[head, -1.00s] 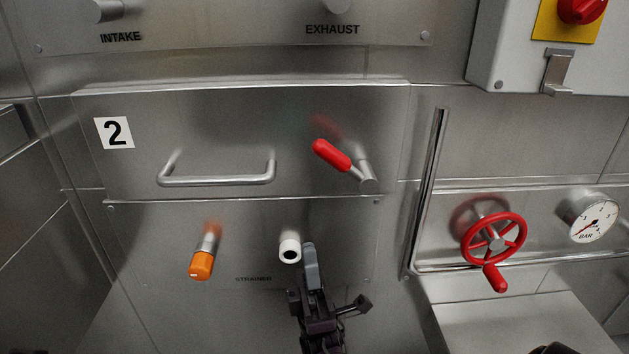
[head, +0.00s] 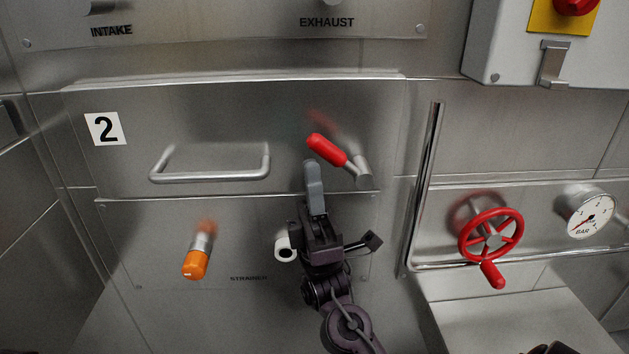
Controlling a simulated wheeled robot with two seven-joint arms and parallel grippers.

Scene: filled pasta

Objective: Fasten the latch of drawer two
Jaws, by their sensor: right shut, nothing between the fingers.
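Drawer two (head: 225,110) is a steel front with a white "2" label (head: 105,128) and a bar handle (head: 210,177). Its latch (head: 329,150) is a red-gripped lever on a metal pivot at the right of the front. The lever points up and to the left from the pivot. My right gripper (head: 314,165) is shut and empty, with its grey fingertips just below the red grip. I cannot tell whether they touch it. My left gripper is not in view.
Below the drawer are an orange-tipped knob (head: 196,262) and a white-ended stub (head: 284,248), the stub partly behind my right gripper. To the right are a vertical pipe (head: 427,180), a red handwheel (head: 489,235), a gauge (head: 590,216) and a grey box (head: 510,50).

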